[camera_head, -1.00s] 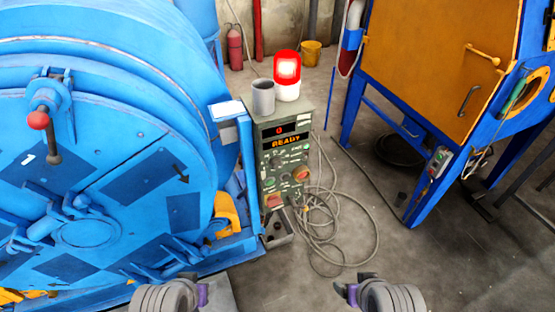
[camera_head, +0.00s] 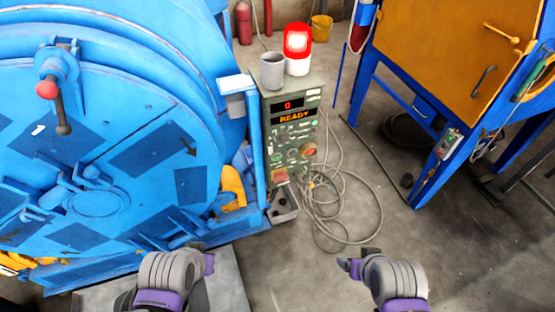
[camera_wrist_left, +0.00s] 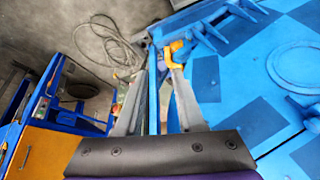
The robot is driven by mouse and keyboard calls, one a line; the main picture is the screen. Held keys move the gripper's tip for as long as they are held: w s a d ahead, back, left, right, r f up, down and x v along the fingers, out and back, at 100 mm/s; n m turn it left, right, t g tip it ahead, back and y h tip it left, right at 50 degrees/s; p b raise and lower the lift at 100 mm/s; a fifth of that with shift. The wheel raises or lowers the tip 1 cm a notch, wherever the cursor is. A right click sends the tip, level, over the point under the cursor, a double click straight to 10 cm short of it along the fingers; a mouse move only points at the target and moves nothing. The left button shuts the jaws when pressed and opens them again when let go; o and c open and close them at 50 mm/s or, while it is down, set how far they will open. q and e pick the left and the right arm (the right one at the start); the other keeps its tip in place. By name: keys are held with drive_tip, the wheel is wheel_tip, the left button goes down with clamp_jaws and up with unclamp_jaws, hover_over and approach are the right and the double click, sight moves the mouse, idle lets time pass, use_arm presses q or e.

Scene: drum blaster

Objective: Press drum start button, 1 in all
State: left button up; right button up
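The grey-green control box (camera_head: 291,145) stands right of the blue drum. Its upper display shows a red 0 and the lower display (camera_head: 294,117) reads READY in orange. Several small buttons and knobs sit below, including a larger red-orange knob (camera_head: 308,150) and a red part (camera_head: 279,175) low on the left. The labels are too small to read, so I cannot tell which is the start button. My left gripper (camera_head: 208,257) is low in front of the drum, its fingers apart and empty in the left wrist view (camera_wrist_left: 155,75). My right gripper (camera_head: 352,262) is lower right of the box, apparently open and empty.
The blue drum machine (camera_head: 100,150) fills the left. A grey cup (camera_head: 272,71) and a lit red beacon (camera_head: 298,50) stand on the box. Loose cables (camera_head: 340,210) lie right of it. A blue-and-orange cabinet (camera_head: 440,60) stands at right.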

use_arm(q)
clamp_jaws()
idle(1.4)
